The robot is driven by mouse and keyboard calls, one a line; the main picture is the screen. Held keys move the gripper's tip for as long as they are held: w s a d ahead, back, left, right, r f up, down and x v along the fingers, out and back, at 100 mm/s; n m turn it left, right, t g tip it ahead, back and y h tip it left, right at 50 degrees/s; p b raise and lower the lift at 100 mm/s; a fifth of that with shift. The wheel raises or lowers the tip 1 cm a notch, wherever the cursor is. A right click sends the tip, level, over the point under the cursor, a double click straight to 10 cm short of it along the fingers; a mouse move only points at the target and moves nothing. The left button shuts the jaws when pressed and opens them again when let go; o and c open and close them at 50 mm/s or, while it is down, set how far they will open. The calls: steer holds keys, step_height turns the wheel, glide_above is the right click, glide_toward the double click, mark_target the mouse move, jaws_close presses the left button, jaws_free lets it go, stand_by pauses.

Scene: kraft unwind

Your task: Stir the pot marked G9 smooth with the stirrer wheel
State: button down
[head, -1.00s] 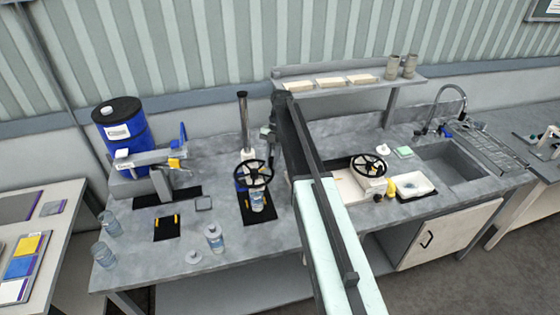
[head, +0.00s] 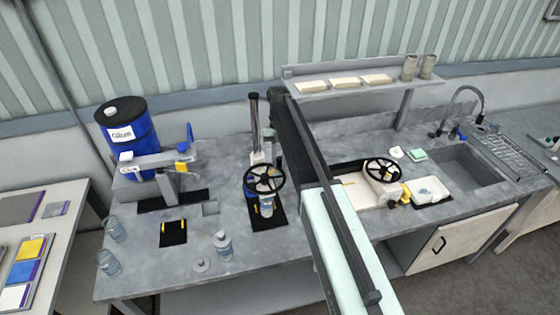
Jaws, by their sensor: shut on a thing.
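The stirrer wheel (head: 265,180) is a black spoked handwheel. It sits in front of an upright post (head: 254,122) in the middle of the bench. Below it a clear pot with a blue label (head: 266,208) stands on a black mat; its marking is too small to read. My arm reaches over the bench from the lower right, and its end comes down beside the post. My gripper (head: 271,160) is small and partly hidden at the wheel's far rim, where it is shut on the wheel. The pot's contents are not clear.
A blue drum (head: 125,135) and a dispenser stand at the left. Clear cups (head: 108,262) and a labelled bottle (head: 222,245) are at the front. To the right are another handwheel (head: 383,171), a white tray (head: 430,190), a sink (head: 465,165) and a shelf (head: 360,88).

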steer(key=shift+w, duration=0.15)
steer(key=c, duration=1.3)
jaws_free()
steer(key=shift+f, duration=0.1)
steer(key=shift+a, duration=0.1)
steer(key=shift+r, duration=0.2)
steer(key=p+v, duration=0.7)
steer(key=shift+w+a+r, duration=0.1)
steer(key=shift+w+r, duration=0.1)
